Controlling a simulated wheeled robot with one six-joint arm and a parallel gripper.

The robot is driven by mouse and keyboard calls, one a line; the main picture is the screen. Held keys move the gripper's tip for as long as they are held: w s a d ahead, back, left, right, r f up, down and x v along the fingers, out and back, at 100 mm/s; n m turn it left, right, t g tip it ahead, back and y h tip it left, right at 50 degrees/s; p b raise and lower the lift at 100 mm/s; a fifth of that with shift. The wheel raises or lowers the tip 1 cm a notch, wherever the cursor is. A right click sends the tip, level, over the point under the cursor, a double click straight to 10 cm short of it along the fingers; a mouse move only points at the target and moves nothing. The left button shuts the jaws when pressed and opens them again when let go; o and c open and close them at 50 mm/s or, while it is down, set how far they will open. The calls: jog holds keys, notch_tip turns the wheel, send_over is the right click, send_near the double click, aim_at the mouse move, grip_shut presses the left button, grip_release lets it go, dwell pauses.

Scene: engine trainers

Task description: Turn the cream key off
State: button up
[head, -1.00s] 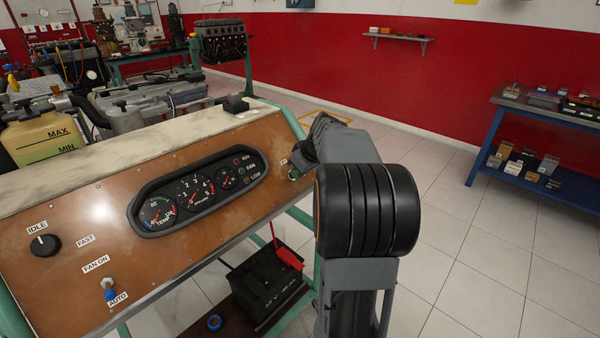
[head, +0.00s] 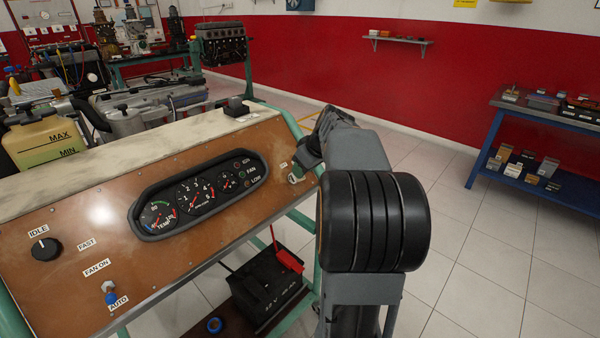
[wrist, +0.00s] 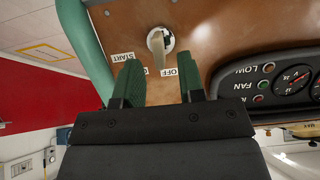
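The cream key (wrist: 158,46) sits in a round switch on the brown panel (wrist: 215,25), near the top middle of the wrist view. Labels reading START (wrist: 122,57) and OFF (wrist: 169,72) appear upside down beside it; another label between them is mostly hidden. In the head view the key (head: 295,178) shows at the panel's right end. My gripper (wrist: 158,80) is open, with its two green-padded fingers apart and nothing between them. The fingertips stop short of the key, which lines up with the gap. In the head view my arm hides most of the gripper.
The panel carries a gauge cluster (head: 200,193), an idle knob (head: 44,249) and a fan toggle (head: 108,287). A green frame post (wrist: 82,40) stands close beside the key. A battery (head: 268,292) is below. Open floor lies to the right, before a blue bench (head: 485,150).

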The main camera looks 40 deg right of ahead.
jog(key=a+p+v, duration=0.1)
jog(key=v, duration=0.9)
jog(key=shift+d+r, duration=0.2)
jog(key=shift+d, duration=0.3)
jog(key=s+a+f+m+g+h+p, duration=0.1)
jog(key=s+a+f+m+g+p, duration=0.1)
jog(key=s+a+f+m+p, duration=0.25)
jog(key=s+a+r+n+p, duration=0.1)
jog(key=s+a+p, duration=0.2)
jog(key=a, duration=0.7)
jog(key=s+a+r+n+p, duration=0.1)
jog(key=s+a+r+p, duration=0.1)
jog(key=a+p, duration=0.5)
jog(key=s+a, duration=0.1)
jog(key=a, duration=0.2)
jog(key=shift+s, duration=0.3)
jog(key=shift+a, duration=0.1)
jog(key=shift+c, duration=0.4)
